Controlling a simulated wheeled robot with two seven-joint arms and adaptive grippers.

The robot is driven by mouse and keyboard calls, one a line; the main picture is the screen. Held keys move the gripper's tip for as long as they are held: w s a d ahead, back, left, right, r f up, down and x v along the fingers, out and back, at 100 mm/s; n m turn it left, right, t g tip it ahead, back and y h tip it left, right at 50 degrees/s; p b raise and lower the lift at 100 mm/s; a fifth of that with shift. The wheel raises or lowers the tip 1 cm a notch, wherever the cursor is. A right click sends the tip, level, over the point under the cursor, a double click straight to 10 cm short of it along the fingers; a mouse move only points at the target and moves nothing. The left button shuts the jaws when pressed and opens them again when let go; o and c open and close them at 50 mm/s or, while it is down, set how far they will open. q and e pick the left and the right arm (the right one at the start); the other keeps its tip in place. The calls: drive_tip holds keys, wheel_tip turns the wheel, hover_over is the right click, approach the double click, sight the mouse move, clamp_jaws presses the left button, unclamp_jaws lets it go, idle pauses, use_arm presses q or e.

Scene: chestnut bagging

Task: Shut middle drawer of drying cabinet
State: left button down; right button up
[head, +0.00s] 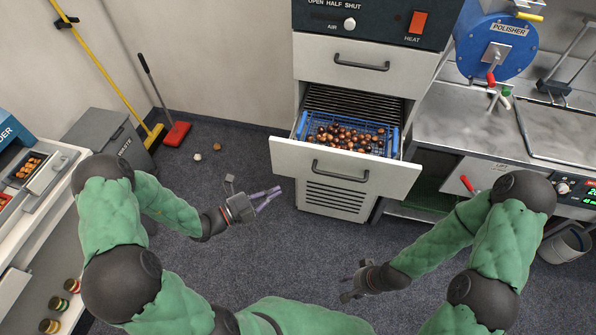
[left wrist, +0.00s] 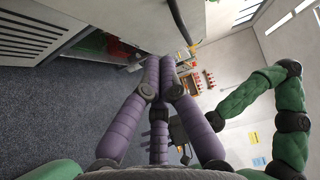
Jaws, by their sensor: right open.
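The drying cabinet (head: 300,60) stands at the top middle of the head view. Its middle drawer (head: 291,158) is pulled out, with a dark bar handle (head: 340,171) on its pale front. Inside the drawer, a blue basket (head: 391,143) holds many brown chestnuts (head: 345,137). My left gripper (head: 271,197) is in front and to the left of the drawer, apart from it, with nothing seen in its purple fingers. In the left wrist view its fingers (left wrist: 160,65) lie near each other; their opening is unclear. My right gripper (head: 348,291) is open and empty, low and in front of the drawer.
The top drawer (head: 322,62) looks shut, and a vented panel (head: 335,197) lies below. A steel counter (head: 455,125) with a blue polisher (head: 495,45) is at the right. A grey waste bin (head: 103,135) and red dustpan (head: 177,133) are at the left. Grey floor is clear before the cabinet.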

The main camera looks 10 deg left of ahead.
sight(310, 165)
use_arm(q)
drive_tip(key=shift+w+d+b, duration=0.35)
drive_tip(key=shift+w+d, duration=0.55)
drive_tip(key=shift+w, duration=0.65)
drive_tip(key=shift+w+d+b, duration=0.3)
drive_tip(key=shift+w+d, duration=0.65)
drive_tip(key=shift+w, duration=0.65)
drive_tip(key=shift+w+d+b, duration=0.35)
drive_tip(key=shift+w+d, duration=0.55)
drive_tip(key=shift+w, duration=0.65)
use_arm(e)
drive_tip(key=shift+f, duration=1.1)
